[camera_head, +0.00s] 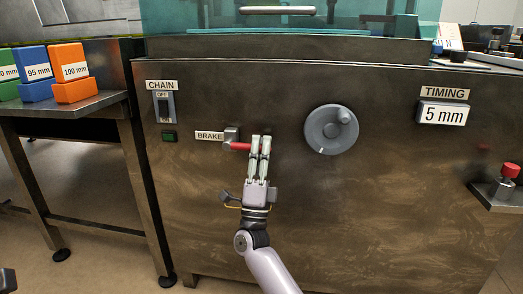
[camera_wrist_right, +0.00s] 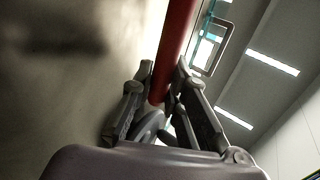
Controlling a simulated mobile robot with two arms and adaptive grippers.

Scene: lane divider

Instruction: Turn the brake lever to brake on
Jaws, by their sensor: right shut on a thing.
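The brake lever (camera_head: 239,146) is a red handle on a grey mount, just right of the BRAKE label (camera_head: 209,135) on the machine front. In the head view it points to the right, about level. My right gripper (camera_head: 260,142) is shut on the handle's right end. In the right wrist view the red handle (camera_wrist_right: 175,45) runs down between the two fingers of the right gripper (camera_wrist_right: 163,85).
A grey handwheel (camera_head: 331,130) sits right of the lever. The CHAIN switch (camera_head: 163,107) is up left, with a green button (camera_head: 169,136) below it. A side table (camera_head: 75,105) holds green, blue and orange blocks. A red knob (camera_head: 510,170) stands at far right.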

